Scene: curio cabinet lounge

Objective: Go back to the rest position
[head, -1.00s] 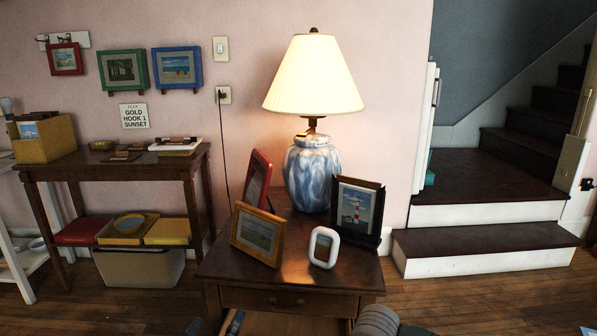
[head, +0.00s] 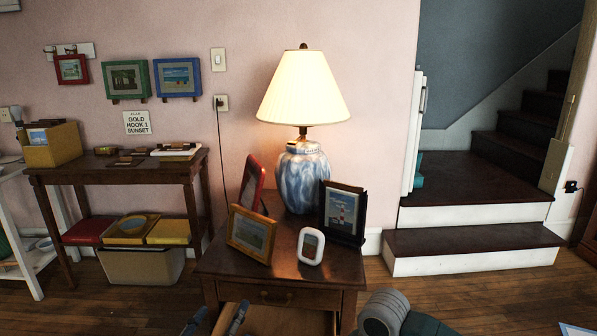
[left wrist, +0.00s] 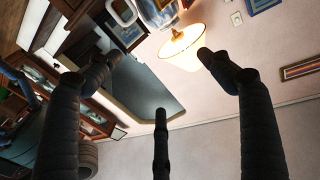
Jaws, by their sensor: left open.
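My left gripper (head: 217,318) shows at the bottom edge of the head view, in front of the small wooden table. Its dark fingers stand apart with nothing between them. In the left wrist view the spread fingers (left wrist: 158,75) are empty, with the lit lamp (left wrist: 182,42) and pink wall beyond them. A grey rounded part of my right arm (head: 385,312) shows at the bottom of the head view, but its gripper is out of the picture.
The small table (head: 285,262) carries a lamp (head: 303,178), a red frame (head: 253,187), a gold frame (head: 251,234), a white frame (head: 311,246) and a black frame (head: 342,212). A console table (head: 115,173) stands left, stairs (head: 470,240) right.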

